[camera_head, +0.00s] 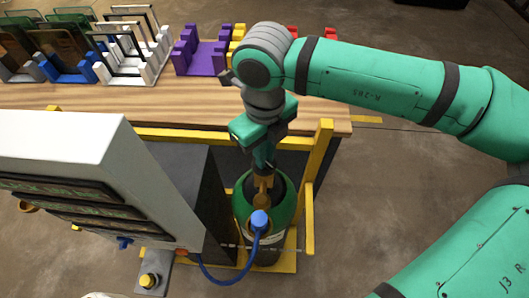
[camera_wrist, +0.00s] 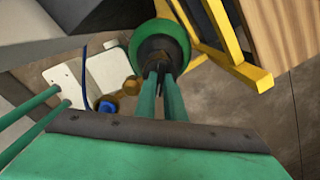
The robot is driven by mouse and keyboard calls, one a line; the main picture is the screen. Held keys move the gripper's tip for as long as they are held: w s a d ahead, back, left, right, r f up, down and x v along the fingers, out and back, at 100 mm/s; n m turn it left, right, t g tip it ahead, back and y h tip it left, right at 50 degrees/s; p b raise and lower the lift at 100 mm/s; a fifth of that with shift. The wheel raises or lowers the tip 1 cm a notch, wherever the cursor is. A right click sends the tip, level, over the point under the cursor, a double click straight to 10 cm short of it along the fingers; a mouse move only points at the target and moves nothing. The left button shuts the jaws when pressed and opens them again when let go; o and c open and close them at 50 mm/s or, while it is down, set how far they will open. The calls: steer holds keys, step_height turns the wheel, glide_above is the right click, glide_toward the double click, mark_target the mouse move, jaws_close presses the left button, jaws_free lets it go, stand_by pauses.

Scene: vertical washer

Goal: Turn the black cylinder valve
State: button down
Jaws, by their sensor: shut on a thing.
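A gas cylinder (camera_head: 284,212) with a green shoulder stands upright in a yellow frame beside the washer. Its brass valve body (camera_head: 263,186) rises from the top, with a blue fitting (camera_head: 260,220) on its near side. My gripper (camera_head: 264,166) reaches down from above and is shut on the valve's top. In the wrist view, the fingertips (camera_wrist: 160,73) close on the dark valve handle above the green cylinder (camera_wrist: 178,40). The fingers hide most of the handle, so I cannot tell its turn angle.
A grey-white machine cabinet (camera_head: 60,140) with display panels stands close on the left. A blue hose (camera_head: 228,282) loops from the fitting to it. Yellow frame posts (camera_head: 318,160) flank the cylinder. A wooden table (camera_head: 140,103) with coloured racks lies behind; floor is clear at right.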

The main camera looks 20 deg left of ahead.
steer(key=shift+m, duration=0.3)
steer(key=c, duration=1.8)
jaws_free()
steer(key=shift+c, duration=0.2)
step_height(320, 180, up, 11)
steer(key=shift+s+f, duration=0.1)
